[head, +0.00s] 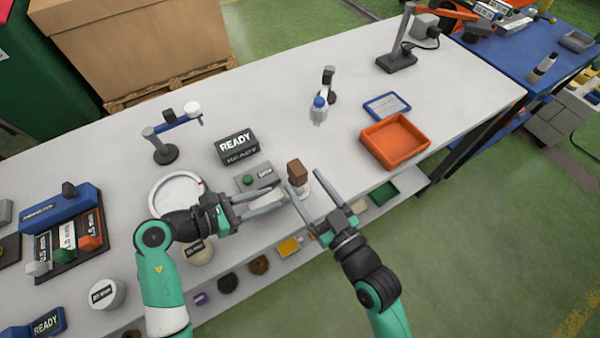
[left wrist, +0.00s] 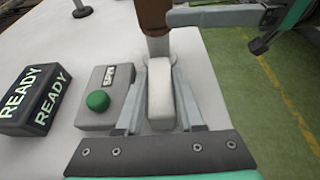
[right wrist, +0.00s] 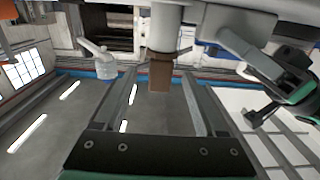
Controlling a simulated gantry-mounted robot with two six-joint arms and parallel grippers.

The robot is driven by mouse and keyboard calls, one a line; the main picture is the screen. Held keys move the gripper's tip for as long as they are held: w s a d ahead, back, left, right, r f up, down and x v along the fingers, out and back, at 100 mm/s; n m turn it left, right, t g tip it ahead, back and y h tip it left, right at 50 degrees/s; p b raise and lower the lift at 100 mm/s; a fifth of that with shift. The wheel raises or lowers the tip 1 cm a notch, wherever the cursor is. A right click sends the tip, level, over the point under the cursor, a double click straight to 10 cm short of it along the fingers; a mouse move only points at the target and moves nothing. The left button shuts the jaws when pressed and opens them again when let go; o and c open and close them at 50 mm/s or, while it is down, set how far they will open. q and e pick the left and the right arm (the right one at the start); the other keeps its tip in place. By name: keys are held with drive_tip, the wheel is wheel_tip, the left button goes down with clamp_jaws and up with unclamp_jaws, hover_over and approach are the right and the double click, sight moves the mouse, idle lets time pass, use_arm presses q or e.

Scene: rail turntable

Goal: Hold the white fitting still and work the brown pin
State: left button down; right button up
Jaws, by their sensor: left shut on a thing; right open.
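The white fitting (left wrist: 160,95) is a pale block clasped between the fingers of my left gripper (head: 280,193). The brown pin (head: 297,172) stands upright at the fitting's far end, with a pale cylindrical part beneath it. My right gripper (head: 304,181) is open, its fingers on either side of the pin's area. In the right wrist view the brown pin (right wrist: 160,75) lies between the spread fingers, with visible gaps on both sides. In the left wrist view only the pin's lower part (left wrist: 154,16) shows; its top is cut off.
A grey box with a green button (head: 248,181) sits just behind my left gripper. A black READY sign (head: 236,146) stands beyond it. An orange tray (head: 418,145) and a small blue-capped bottle (head: 318,110) stand to the right. The table's front edge runs close below the grippers.

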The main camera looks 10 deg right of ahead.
sight(303, 180)
drive_tip(key=x, duration=0.4)
drive_tip(key=shift+w, duration=0.1)
drive_tip(key=shift+r, duration=0.1)
clamp_jaws()
idle(0.6)
